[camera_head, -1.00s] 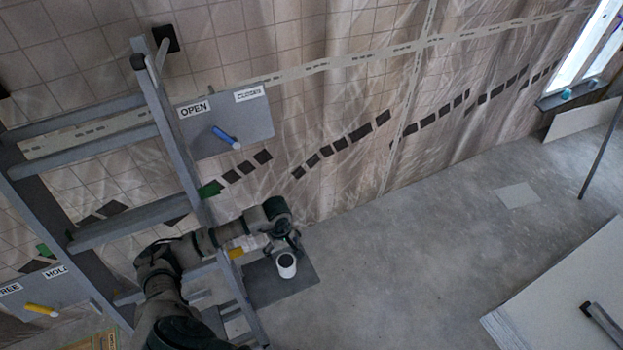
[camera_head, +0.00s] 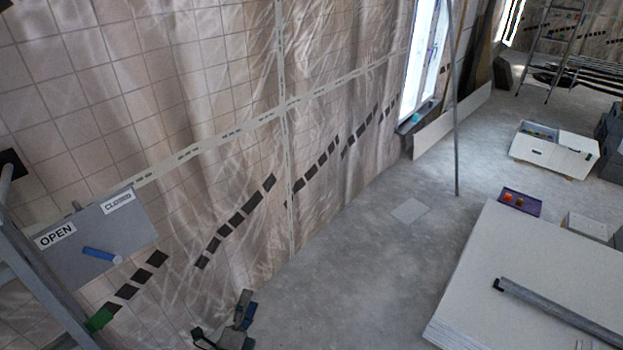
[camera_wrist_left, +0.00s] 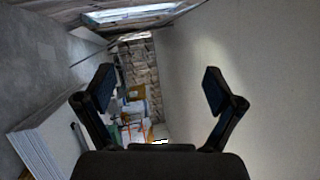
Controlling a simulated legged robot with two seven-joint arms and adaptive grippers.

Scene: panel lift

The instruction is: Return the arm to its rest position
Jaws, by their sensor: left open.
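My left gripper (camera_head: 226,335) shows at the bottom edge of the head view, low and left of centre, with only its end in frame. In the left wrist view its two fingers (camera_wrist_left: 155,92) stand wide apart with nothing between them. The gripper is apart from the grey panel and from the ladder. The rest of the left arm is out of the head view. My right gripper is not in any view.
A grey panel (camera_head: 90,243) with OPEN and CLOSED labels and a blue handle (camera_head: 101,255) is at left, beside a ladder (camera_head: 38,275). A stack of pale boards (camera_head: 540,265) lies at right. Bare floor (camera_head: 350,290) lies between.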

